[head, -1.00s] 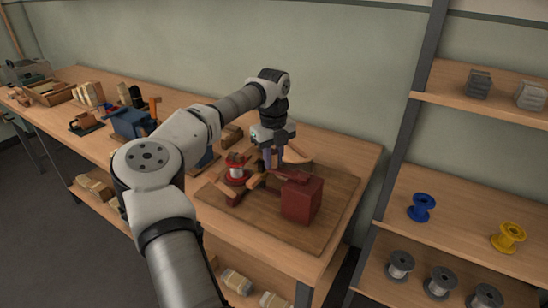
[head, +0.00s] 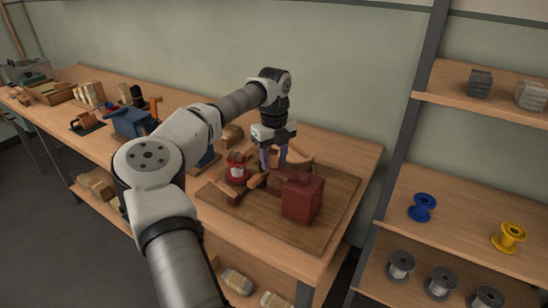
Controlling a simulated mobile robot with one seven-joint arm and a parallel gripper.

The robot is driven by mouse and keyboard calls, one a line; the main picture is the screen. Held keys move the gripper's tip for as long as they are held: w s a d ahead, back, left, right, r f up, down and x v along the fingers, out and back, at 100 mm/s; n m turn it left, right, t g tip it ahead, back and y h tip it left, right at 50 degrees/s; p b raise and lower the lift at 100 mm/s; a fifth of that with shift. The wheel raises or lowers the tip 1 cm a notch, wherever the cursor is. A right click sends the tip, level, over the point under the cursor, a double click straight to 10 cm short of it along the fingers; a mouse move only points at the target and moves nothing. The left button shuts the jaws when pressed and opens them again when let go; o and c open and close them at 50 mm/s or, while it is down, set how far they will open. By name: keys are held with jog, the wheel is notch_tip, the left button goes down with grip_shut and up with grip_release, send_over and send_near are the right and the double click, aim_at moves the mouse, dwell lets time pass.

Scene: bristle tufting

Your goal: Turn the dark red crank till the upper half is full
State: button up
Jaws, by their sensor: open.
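The dark red machine box (head: 303,197) stands on a brown board (head: 308,237) near the right end of the bench. A dark red arm, seemingly the crank (head: 284,174), reaches left from the top of the box. My gripper (head: 273,162) points down just behind and left of the box, its fingers apart near that arm. I cannot tell if they touch it. A red spool-like part (head: 237,172) with a pale middle stands left of the gripper. Wooden pieces (head: 252,188) lie between it and the box. The upper half and its filling are too small to make out.
A blue machine (head: 130,122) with an orange handle and several wooden blocks stand along the left of the bench. A shelf at right holds a blue spool (head: 422,207), a yellow spool (head: 508,237) and grey spools. The board's front right is clear.

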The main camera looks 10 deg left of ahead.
notch_tip(320, 180, up, 14)
jog(key=b, duration=0.1)
jog(key=shift+f, duration=0.15)
dwell(0.6)
